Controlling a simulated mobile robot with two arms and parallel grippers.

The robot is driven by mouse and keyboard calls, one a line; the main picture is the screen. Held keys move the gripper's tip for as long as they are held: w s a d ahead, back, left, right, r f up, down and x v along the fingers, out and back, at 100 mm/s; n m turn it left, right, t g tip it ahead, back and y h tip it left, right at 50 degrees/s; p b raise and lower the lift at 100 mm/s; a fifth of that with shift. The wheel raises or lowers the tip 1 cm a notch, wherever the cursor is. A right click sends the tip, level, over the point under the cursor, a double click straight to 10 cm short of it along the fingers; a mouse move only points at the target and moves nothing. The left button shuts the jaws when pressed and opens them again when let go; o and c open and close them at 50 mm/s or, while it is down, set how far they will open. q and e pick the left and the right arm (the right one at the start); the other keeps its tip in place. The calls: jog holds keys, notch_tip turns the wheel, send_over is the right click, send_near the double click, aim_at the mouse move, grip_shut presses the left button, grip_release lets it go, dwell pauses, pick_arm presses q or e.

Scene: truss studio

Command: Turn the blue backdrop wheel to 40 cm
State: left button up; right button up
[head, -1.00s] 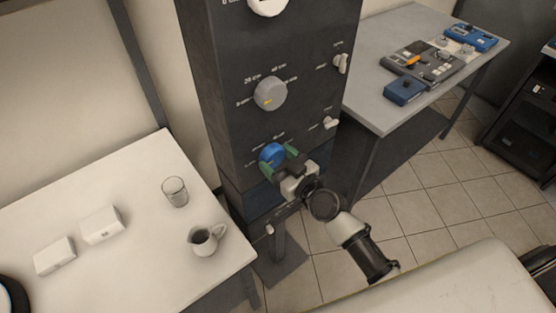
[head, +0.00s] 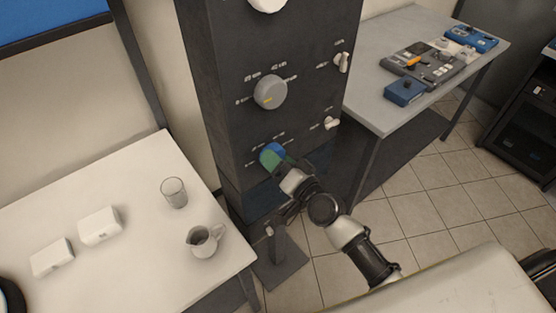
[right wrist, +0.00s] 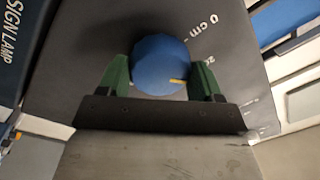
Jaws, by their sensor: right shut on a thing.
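The blue wheel (head: 268,153) is the lowest large knob on the front of the dark cabinet (head: 225,115). My right gripper (head: 273,158) comes from the lower right and is shut on it. In the right wrist view, the green fingers (right wrist: 159,80) stand on either side of the blue wheel (right wrist: 153,58). Its yellow mark points down and right, between the printed 20 label and straight down. A 0 cm label shows at the upper right; other scale marks are partly hidden by a finger. My left gripper is not in view.
A grey knob (head: 270,92) is above the wheel, with small white switches (head: 331,123) to its right. A white table (head: 130,255) at left holds a glass (head: 174,192), a jug (head: 204,240) and white boxes. A blue backdrop (head: 50,20) shows at the top left.

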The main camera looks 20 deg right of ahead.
jog(key=m+h+p, duration=0.1)
jog(key=m, duration=1.1)
jog(key=shift+m, duration=0.3)
dwell(0.3)
jog(key=o, duration=0.9)
jog(key=shift+o, duration=0.2)
jog(key=b+v, duration=0.2)
jog(key=v, duration=0.8)
jog(key=shift+s+f+b, duration=0.2)
jog(key=shift+s+b, duration=0.2)
jog(key=shift+s, duration=0.05)
